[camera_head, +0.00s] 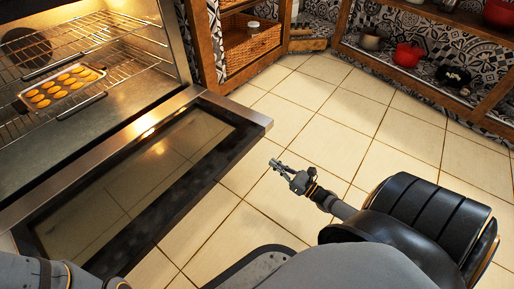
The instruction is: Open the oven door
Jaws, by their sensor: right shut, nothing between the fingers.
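The oven door (150,183) is swung down and open, lying roughly level in front of the oven cavity, with its dark glass and metal frame facing up. The oven (178,50) stands at the upper left, lit inside. My right gripper (275,165) is over the floor just right of the door's outer corner. It looks apart from the door, shut and empty. Part of my left arm shows at the bottom left corner; its gripper is out of view.
A tray of round baked items (62,88) sits on a wire rack in the oven. Wooden shelving with a wicker basket (250,45) stands behind. A red pot (407,55) is on a shelf at the upper right. The tiled floor (330,130) between is clear.

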